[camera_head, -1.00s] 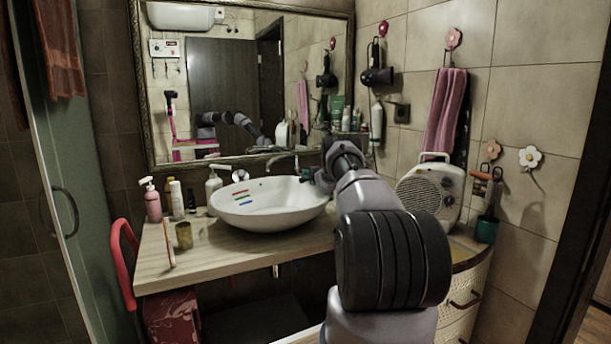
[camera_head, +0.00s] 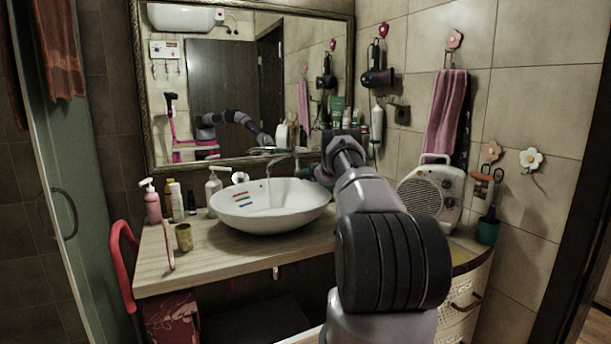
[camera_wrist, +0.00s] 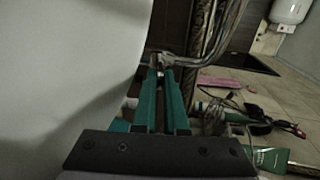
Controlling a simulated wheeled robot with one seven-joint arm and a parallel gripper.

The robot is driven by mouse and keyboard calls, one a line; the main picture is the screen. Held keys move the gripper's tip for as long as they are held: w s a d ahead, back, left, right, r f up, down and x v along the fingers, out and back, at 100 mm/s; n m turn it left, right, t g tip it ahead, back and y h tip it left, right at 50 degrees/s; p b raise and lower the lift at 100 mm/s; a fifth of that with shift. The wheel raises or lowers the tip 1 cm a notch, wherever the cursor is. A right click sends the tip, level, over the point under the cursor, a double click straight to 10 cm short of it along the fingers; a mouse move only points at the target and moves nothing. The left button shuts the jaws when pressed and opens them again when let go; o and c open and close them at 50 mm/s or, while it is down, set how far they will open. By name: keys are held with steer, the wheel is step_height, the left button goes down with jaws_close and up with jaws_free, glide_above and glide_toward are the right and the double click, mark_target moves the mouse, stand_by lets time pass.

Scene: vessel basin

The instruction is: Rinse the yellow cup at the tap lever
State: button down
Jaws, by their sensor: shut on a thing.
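The yellow cup (camera_head: 184,236) stands upright on the wooden counter, left of the white basin (camera_head: 245,222). The tap (camera_head: 284,157) reaches over the back of the basin, and a thin stream seems to fall from its spout. My gripper (camera_wrist: 163,74) has its teal fingers close together at a metal part of the tap (camera_wrist: 200,58) in the wrist view. It appears shut on the lever there, though the lever itself is mostly hidden. In the head view my arm covers most of the gripper. The cup is apart from the gripper and outside the wrist view.
A white heater (camera_head: 432,195) stands right of my arm. The mirror (camera_head: 235,90) closes off the back.

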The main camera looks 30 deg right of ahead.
steer(key=c, duration=1.2)
jaws_free()
steer(key=shift+f, duration=0.1)
steer(key=shift+c, duration=0.2)
steer(key=v, duration=1.1)
steer(key=shift+w, duration=0.1)
